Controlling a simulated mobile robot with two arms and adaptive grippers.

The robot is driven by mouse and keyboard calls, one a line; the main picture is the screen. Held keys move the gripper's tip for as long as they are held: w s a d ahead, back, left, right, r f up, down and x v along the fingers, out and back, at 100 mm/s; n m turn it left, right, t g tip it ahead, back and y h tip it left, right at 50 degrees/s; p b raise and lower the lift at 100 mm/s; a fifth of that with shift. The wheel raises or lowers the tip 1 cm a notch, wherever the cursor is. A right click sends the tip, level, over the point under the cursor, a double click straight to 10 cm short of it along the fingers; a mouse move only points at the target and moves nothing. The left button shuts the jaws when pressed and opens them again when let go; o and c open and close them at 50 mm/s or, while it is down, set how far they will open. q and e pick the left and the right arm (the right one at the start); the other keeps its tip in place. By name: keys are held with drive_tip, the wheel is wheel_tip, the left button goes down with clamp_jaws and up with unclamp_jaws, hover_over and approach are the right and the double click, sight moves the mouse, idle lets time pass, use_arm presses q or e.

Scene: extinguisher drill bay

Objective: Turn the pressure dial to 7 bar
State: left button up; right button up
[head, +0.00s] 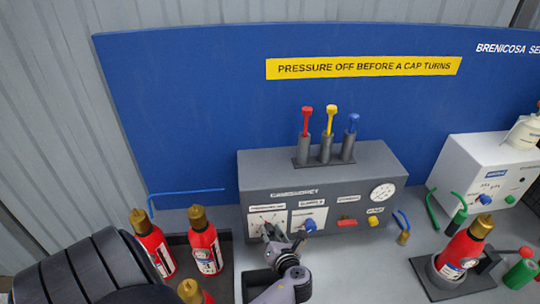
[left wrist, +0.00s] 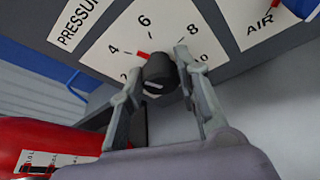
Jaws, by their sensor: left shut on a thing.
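The pressure dial is on the front of a grey console (head: 325,171); in the left wrist view its black knob (left wrist: 158,73) sits on a white scale plate (left wrist: 170,22) marked 4, 6 and 8. A red pointer (left wrist: 143,55) shows at the knob, on the side of 4 and 6, seemingly nearer 4. My left gripper (left wrist: 158,80) has one finger on each side of the knob and is shut on it. In the head view my left gripper (head: 275,236) is at the console's lower left and hides the knob. My right gripper is not in view.
Red extinguishers with brass caps (head: 204,242) stand left of my left gripper. Another extinguisher (head: 462,250) stands in a holder at the right. The console also has a blue knob (head: 310,225), red switch (head: 347,222) and round gauge (head: 383,191). A white box (head: 485,172) stands further right.

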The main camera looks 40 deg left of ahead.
use_arm(q)
drive_tip(key=shift+m+y, duration=0.3)
drive_tip(key=shift+m, duration=0.1)
drive_tip(key=shift+g, duration=0.3)
drive_tip(key=o, duration=1.1)
drive_tip(key=shift+d, duration=0.15)
drive_tip(key=v, duration=1.2)
drive_tip(key=shift+o, duration=0.2)
